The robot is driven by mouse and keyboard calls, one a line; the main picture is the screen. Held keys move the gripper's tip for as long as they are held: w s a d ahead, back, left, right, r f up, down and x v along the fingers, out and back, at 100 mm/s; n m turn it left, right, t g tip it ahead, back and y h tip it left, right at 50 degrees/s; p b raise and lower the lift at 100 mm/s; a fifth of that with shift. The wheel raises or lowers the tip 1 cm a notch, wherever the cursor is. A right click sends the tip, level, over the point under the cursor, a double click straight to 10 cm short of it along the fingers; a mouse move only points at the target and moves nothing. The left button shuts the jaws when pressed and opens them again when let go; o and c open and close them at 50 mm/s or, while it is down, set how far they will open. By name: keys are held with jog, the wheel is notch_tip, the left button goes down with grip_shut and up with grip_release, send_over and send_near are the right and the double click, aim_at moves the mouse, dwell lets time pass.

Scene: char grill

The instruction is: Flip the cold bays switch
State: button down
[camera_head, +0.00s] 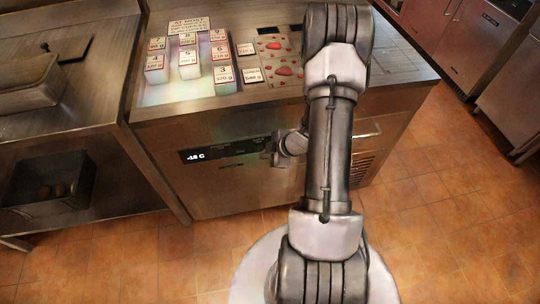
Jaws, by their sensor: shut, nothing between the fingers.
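A dark control panel (225,150) with a lit "-18 C" readout runs along the upper front of the steel counter unit (230,190). Small markings sit right of the readout, too small to read. My gripper (270,150) is at the panel's right end, shut and empty, partly hidden by my wrist. Whether it touches the panel I cannot tell. I cannot make out the cold bays switch; that end of the panel is partly covered by my gripper.
Several labelled white blocks (188,64) stand on the countertop, beside cards and a board with red pieces (283,72). A steel bench (75,110) with a dark bin (50,180) below is at left. Tiled floor (430,220) is clear at right.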

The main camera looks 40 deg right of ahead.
jog(key=w+d+r+p+v, duration=0.1)
jog(key=p+v, duration=0.3)
jog(key=v, duration=0.5)
jog(key=shift+r+p, duration=0.25)
jog(key=shift+p, duration=0.15)
jog(key=shift+d, duration=0.1)
jog(key=w+a+r+m+g+h, duration=0.1)
jog(key=w+a+r+m+h, duration=0.2)
jog(key=r, duration=0.7)
jog(key=w+r+m+h, duration=0.2)
jog(key=r+m, duration=0.2)
jog(key=r, duration=0.7)
jog(key=s+a+r+m+y, duration=0.3)
jog(key=s+a+r, duration=0.2)
jog(key=a, duration=0.8)
jog(key=s+a+r+m+y, duration=0.2)
jog(key=s+a+r+m, duration=0.2)
jog(key=s+a, duration=0.6)
jog(key=a+r, duration=0.1)
jog(key=a, duration=0.2)
jog(key=shift+a+r+m+y, duration=0.25)
jog(key=shift+a+m+y, duration=0.05)
jog(key=shift+a+y, duration=0.1)
